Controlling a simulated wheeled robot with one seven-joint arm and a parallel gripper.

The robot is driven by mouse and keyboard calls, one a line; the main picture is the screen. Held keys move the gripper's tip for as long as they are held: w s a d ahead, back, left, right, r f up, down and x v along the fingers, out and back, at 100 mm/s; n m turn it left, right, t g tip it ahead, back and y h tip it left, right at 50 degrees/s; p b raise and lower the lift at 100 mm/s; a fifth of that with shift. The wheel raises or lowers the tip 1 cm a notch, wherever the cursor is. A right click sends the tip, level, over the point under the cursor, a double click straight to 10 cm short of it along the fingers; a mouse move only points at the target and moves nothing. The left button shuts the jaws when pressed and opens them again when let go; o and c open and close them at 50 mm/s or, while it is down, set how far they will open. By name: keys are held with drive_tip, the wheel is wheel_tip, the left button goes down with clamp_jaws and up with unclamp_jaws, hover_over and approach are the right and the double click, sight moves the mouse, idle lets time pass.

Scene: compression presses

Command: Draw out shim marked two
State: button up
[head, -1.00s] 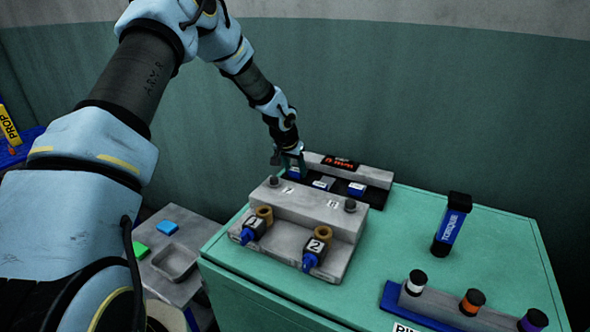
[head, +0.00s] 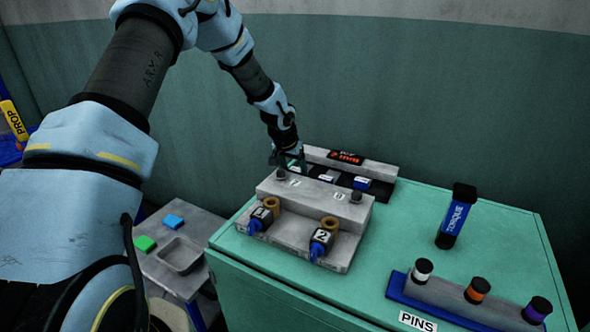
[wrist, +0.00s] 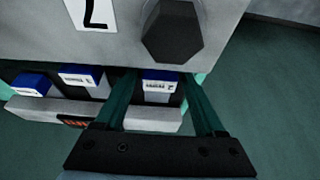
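Several blue-ended shims sit in a row in a dark rack (head: 343,179) behind the grey press block (head: 320,208). In the wrist view, one shim (wrist: 161,84) has a white label that seems to read 2, with small print too blurred to read. My gripper (wrist: 160,92) is open, with one teal finger on each side of that shim; I cannot tell whether they touch it. The middle shim (wrist: 82,77) and the far-left one (wrist: 32,85) stand outside the fingers. In the head view my gripper (head: 290,160) is at the rack's left end, its tips partly hidden.
A dark hex bolt (wrist: 172,30) on the press is close to the fingers. Two blue-handled tagged parts, 1 (head: 260,215) and 2 (head: 321,239), are on the press front. A torque tool (head: 456,216) and a pin rack (head: 465,300) stand right. Small tray (head: 181,254) lower left.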

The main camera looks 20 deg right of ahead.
drive_tip(key=shift+o, duration=0.8)
drive_tip(key=shift+r, duration=0.15)
drive_tip(key=b+v, duration=0.2)
drive_tip(key=v, duration=0.8)
drive_tip(key=shift+s+a+r, duration=0.1)
drive_tip(key=shift+a+r, duration=0.05)
drive_tip(key=shift+r, duration=0.05)
drive_tip(key=s+a+r+n+y, duration=0.1)
drive_tip(key=s+a+n, duration=0.15)
drive_tip(key=a, duration=0.85)
drive_tip(key=s+a+r+n+y, duration=0.1)
drive_tip(key=s+a+n+y, duration=0.15)
drive_tip(key=a, duration=0.95)
drive_tip(key=s+a+n+g, duration=0.1)
drive_tip(key=s+a+n, duration=0.3)
drive_tip(key=s+a, duration=0.8)
